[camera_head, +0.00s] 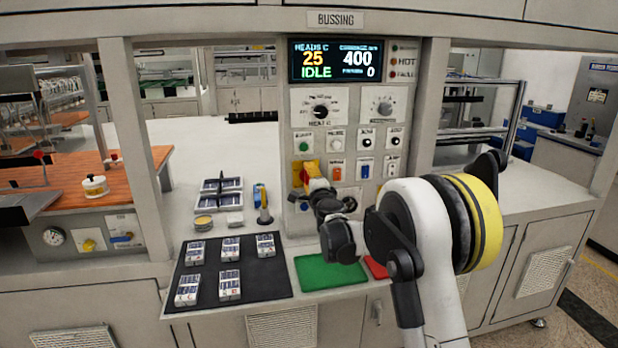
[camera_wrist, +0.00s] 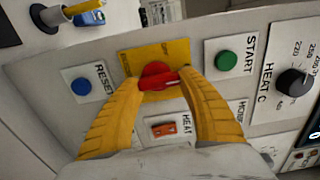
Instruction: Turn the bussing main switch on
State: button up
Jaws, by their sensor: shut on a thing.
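The main switch (camera_wrist: 158,77) is a red rotary knob on a yellow plate (camera_wrist: 174,51) in the bussing panel. My gripper (camera_wrist: 158,84) is shut on the red knob, with one yellow finger on each side of it. A pale mark on the knob points right in the wrist view; the lettering on the plate is too blurred to read surely. In the head view my arm reaches in from the right, and the gripper partly covers the knob and the yellow plate (camera_head: 296,166). The display (camera_head: 336,62) is lit and reads 25, IDLE, 400 and 0.
Close around the knob are the green START button (camera_wrist: 226,61), the blue RESET button (camera_wrist: 81,86), the orange HEAT switch (camera_wrist: 163,129) and the heat dial (camera_wrist: 292,82). Below the panel lie a black mat (camera_head: 260,283) with several cells and a green mat (camera_head: 330,275).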

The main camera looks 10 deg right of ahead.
dwell(0.5)
jog(key=o, duration=1.2)
jog(key=s, duration=1.2)
